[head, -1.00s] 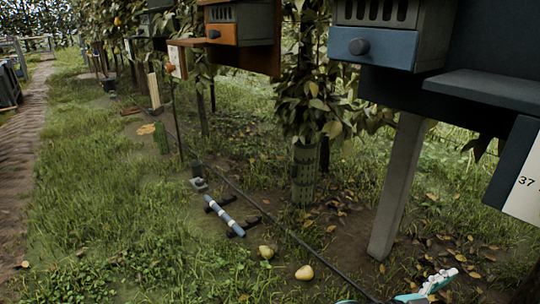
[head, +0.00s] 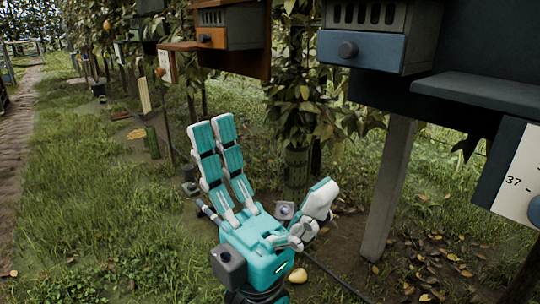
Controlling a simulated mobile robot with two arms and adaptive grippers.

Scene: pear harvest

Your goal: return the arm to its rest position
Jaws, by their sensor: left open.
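My left gripper (head: 268,158), teal and white, is in the lower middle of the head view, in front of the grass strip. Its two long fingers point up side by side. Its thumb stands well apart to the right, and nothing shows between them. The gripper is open and empty. Part of my wrist shows below it at the bottom edge. My right gripper is not in view.
A yellow pear (head: 297,275) lies on the ground just right of my wrist. A grey post (head: 388,190) stands to the right, under blue drawer boxes (head: 362,50). A leafy tree (head: 300,100) stands behind the gripper. Open grass (head: 90,200) lies left.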

